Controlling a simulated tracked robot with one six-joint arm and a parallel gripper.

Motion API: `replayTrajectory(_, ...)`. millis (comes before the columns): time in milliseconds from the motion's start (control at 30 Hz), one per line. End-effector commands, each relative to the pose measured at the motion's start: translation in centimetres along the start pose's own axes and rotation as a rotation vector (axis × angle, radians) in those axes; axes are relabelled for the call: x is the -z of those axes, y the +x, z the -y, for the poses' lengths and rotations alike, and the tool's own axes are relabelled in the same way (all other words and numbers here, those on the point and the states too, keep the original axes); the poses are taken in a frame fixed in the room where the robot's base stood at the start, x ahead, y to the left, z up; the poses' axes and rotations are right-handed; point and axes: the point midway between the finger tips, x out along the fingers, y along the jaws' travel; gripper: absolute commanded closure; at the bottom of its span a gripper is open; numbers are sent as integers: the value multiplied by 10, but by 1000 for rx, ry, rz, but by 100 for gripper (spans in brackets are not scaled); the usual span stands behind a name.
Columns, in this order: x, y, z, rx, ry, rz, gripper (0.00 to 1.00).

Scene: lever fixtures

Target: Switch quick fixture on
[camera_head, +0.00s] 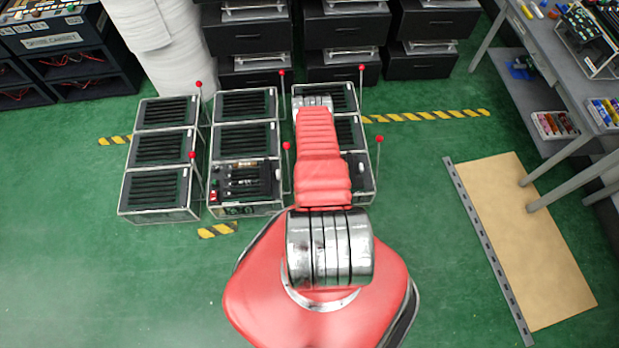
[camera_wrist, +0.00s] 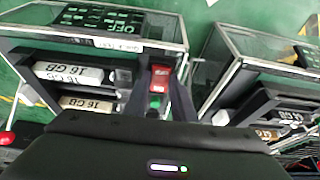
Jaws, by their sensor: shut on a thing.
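Several boxed lever fixtures stand on the floor in the head view, with thin levers ending in red balls (camera_head: 192,155). One fixture (camera_head: 245,208) has a red switch (camera_head: 213,196) at its front left corner. My arm reaches over the right column of fixtures and hides much of it; my gripper is hidden there. In the wrist view, a fixture (camera_wrist: 172,28) with an "OFF" label is at upper left. A red and green switch (camera_wrist: 160,78) shows at its corner between the fingers of my gripper (camera_wrist: 160,95). The fingers look closed around it, though contact is hard to see.
Another fixture (camera_wrist: 240,65) stands close on the right in the wrist view, across a narrow gap. Black drawer units (camera_head: 250,38) line the back. A grey workbench (camera_head: 580,75) and a tan board (camera_head: 520,230) are at right. Open green floor lies at lower left.

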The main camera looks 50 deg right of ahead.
Motion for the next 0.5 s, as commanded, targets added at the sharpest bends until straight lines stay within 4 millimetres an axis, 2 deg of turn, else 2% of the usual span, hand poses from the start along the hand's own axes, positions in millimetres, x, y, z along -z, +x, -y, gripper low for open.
replayTrajectory(500, 8, 2, 2, 2, -1, 181, 99)
